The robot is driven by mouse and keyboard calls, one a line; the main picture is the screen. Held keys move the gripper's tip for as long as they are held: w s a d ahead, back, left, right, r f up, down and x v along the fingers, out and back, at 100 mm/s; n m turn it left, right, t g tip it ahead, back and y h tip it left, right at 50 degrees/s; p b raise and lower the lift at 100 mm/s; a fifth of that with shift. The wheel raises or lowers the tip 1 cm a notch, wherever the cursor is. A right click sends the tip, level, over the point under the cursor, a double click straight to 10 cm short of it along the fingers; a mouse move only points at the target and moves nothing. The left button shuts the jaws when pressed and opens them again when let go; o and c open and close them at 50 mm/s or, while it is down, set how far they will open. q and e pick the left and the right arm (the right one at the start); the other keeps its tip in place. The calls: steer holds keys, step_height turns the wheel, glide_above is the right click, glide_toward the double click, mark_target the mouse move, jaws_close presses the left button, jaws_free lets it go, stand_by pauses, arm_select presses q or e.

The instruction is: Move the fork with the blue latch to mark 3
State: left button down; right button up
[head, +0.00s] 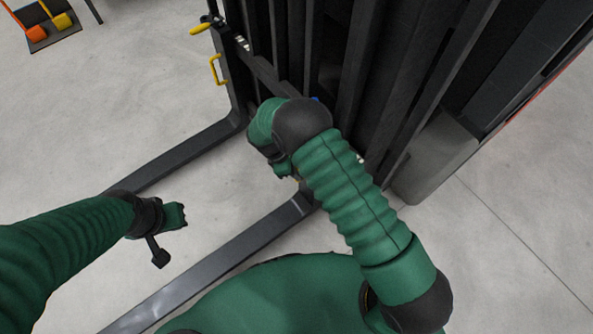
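Two dark forks extend from the carriage (262,68) of a forklift toward the lower left. The nearer fork (225,258) runs out below my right arm. A small piece of blue (315,99), possibly the blue latch, shows just behind my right wrist; the rest is hidden. The farther fork (190,152) has a yellow latch (200,28) and a yellow handle (215,69) at its upright. My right gripper (283,168) is at the nearer fork's upright, mostly hidden by its own wrist. My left gripper (182,215) hangs between the forks, touching nothing visible. No mark number is readable.
The dark mast (385,75) and body of the forklift fill the upper right. Small white markings (242,42) show on the carriage. A dark mat (42,32) with orange and yellow objects lies at the upper left. The grey floor (90,130) at left is clear.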

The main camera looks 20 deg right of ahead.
jaws_close()
steer(key=shift+d, duration=0.15)
stand_by(0.9)
